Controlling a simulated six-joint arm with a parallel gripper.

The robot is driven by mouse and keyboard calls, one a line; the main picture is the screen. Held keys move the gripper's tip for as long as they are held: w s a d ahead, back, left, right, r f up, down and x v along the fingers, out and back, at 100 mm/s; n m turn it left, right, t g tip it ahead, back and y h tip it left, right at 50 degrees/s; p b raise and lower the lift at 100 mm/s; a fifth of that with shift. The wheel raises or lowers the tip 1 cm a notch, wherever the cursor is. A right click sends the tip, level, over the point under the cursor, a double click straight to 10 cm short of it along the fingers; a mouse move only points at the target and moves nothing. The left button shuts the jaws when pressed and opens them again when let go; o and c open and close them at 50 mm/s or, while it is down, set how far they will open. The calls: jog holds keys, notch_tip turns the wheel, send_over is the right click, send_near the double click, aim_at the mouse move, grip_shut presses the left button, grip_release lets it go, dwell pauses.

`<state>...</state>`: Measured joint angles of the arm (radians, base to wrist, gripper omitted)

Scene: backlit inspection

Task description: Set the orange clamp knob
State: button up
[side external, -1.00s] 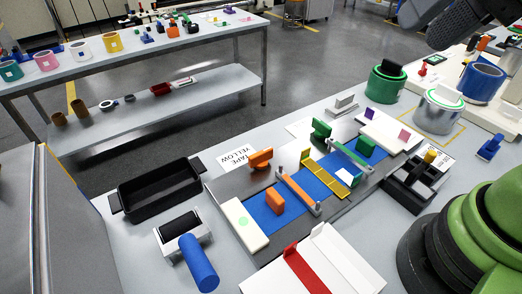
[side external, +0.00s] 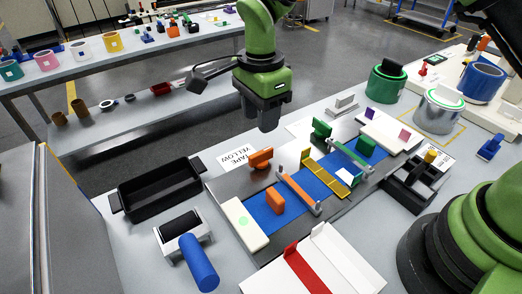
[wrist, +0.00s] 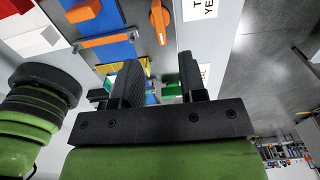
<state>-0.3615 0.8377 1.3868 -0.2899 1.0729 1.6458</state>
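The orange clamp knob (side external: 260,158) sits on the grey plate at the left end of the fixture, beside the blue strip (side external: 262,217). It also shows near the top of the wrist view (wrist: 158,20), beyond my fingers. My gripper (side external: 267,127) hangs just behind and above the knob in the side view, apart from it. In the wrist view my gripper's two dark fingers (wrist: 158,78) stand apart with nothing held between them. An orange clamp bar (side external: 298,194) lies across the blue strip near the knob.
An orange block (side external: 275,201) sits on the blue strip. A green knob (side external: 321,130) and green bar (side external: 350,154) stand farther right. A black tray (side external: 158,190), blue cylinder (side external: 199,263) and white tray (side external: 345,262) surround the fixture. A printed yellow-tape label (side external: 236,157) lies behind.

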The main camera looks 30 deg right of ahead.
aim_at(261, 152)
notch_tip(261, 152, down, 9)
jog(key=shift+f, duration=0.2)
dwell(0.3)
grip_shut()
